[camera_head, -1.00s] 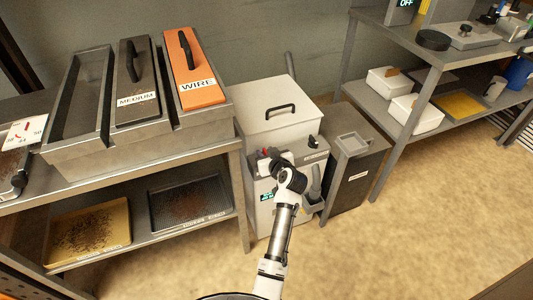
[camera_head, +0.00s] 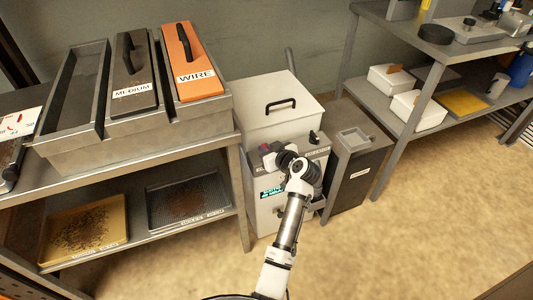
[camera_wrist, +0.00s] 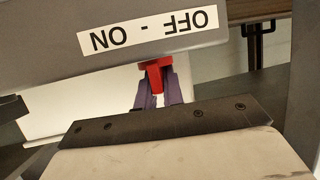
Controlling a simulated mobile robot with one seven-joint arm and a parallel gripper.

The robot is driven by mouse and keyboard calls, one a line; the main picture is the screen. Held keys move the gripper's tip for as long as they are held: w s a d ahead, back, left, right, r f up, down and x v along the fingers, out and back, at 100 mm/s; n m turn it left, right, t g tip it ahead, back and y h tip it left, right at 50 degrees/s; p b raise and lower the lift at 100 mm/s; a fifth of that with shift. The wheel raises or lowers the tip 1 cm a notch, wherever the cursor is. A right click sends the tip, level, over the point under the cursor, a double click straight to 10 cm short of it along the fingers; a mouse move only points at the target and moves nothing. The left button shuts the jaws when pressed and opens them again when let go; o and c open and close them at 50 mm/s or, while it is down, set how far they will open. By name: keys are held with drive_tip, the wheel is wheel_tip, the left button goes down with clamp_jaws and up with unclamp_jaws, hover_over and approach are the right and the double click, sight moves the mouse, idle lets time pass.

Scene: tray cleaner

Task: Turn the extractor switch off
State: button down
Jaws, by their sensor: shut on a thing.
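The extractor (camera_head: 262,123) is a white box with a black lid handle and a lit green display (camera_head: 271,191) on its front. Its red switch (camera_wrist: 155,72) shows in the wrist view below a white label (camera_wrist: 150,30), which reads OFF - ON upside down. ON is at picture left and OFF at right. My gripper (camera_wrist: 158,90) is shut on the red switch with its purple fingers on either side. The switch stands below the middle of the label; I cannot tell its setting. In the head view my gripper (camera_head: 272,152) is at the extractor's top front, partly hidden by my wrist.
A grey bin (camera_head: 362,150) stands close at the extractor's right. At left, a metal bench (camera_head: 130,165) holds a trough with MEDIUM and WIRE brushes, with trays on the shelf below. A shelf table (camera_head: 400,50) stands at right. The floor in front is clear.

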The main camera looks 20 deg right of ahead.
drive_tip(key=n+g+y+b, duration=0.1)
drive_tip(key=n+y+b, duration=0.1)
drive_tip(key=n+g+y+b, duration=0.1)
drive_tip(key=n+y+b, duration=0.1)
drive_tip(key=n+g+y+b, duration=0.1)
drive_tip(key=n+y+b, duration=0.1)
drive_tip(key=shift+d+f+y+b, duration=0.15)
drive_tip(key=shift+f+y+b, duration=0.15)
drive_tip(key=shift+b, duration=0.1)
drive_tip(key=n+g, duration=0.1)
drive_tip(key=n+g+y+b, duration=0.2)
drive_tip(key=shift+r, duration=0.25)
drive_tip(key=shift+n+g+y+b, duration=0.3)
drive_tip(key=shift+n+g+y, duration=0.1)
drive_tip(key=shift+n+g, duration=0.6)
drive_tip(key=c, duration=1.5)
unclamp_jaws()
drive_tip(key=shift+p+v, duration=0.55)
drive_tip(key=shift+v, duration=3.1)
